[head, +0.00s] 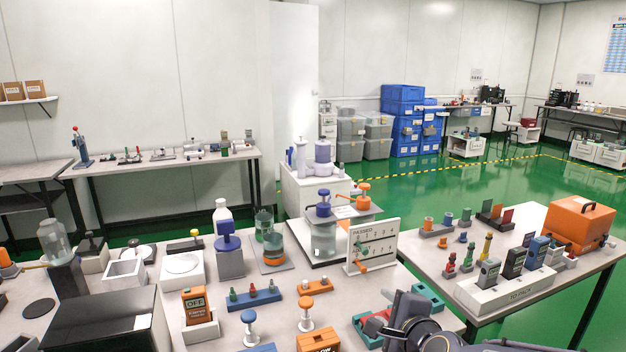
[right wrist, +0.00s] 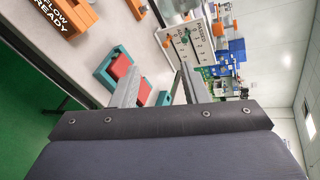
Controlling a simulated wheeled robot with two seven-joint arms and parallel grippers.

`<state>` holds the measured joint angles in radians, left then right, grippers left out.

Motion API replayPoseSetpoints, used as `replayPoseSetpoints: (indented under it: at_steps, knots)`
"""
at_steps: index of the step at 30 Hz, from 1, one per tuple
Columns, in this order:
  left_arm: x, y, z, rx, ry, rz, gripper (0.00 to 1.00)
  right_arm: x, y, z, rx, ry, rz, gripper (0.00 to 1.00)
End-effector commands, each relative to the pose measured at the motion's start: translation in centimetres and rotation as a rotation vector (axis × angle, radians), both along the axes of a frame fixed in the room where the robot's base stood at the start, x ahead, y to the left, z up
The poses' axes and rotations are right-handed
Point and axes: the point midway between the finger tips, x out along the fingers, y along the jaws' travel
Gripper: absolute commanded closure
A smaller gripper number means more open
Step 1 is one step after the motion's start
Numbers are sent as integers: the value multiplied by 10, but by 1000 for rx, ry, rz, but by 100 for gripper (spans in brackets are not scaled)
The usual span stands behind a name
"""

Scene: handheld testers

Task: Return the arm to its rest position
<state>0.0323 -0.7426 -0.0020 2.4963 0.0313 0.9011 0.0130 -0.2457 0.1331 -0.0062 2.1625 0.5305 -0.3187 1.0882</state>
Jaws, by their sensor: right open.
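My right gripper (head: 402,308) is at the bottom of the head view, right of centre, near the front edge of the work table (head: 340,285). Part of it is hidden by my own wrist. In the right wrist view its two fingers (right wrist: 162,72) stand apart with nothing between them. My left gripper does not show.
An orange tester (head: 195,308) reading OFF stands in a white holder. A white panel (head: 373,246) stands behind my right gripper. The right table bears a TO PACK tray (head: 505,292) with several testers and an orange case (head: 580,222). Green floor shows between the tables.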

Motion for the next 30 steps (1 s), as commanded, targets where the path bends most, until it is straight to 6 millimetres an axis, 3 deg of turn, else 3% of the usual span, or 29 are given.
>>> replayPoseSetpoints:
  at_steps: [5, 9, 15, 26, 30]
  knots:
    - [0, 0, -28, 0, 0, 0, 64, -69, -20, -17, -305, 7, 285, 59]
    - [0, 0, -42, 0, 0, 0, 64, -133, -33, -43, -574, 22, 533, 59]
    - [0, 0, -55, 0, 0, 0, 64, -198, -46, -75, -811, 51, 767, 59]
    - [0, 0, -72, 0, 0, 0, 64, -282, -65, -127, -1074, 118, 1071, 59]
    - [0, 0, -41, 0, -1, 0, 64, -282, -64, -96, -1075, 119, 1080, 59]
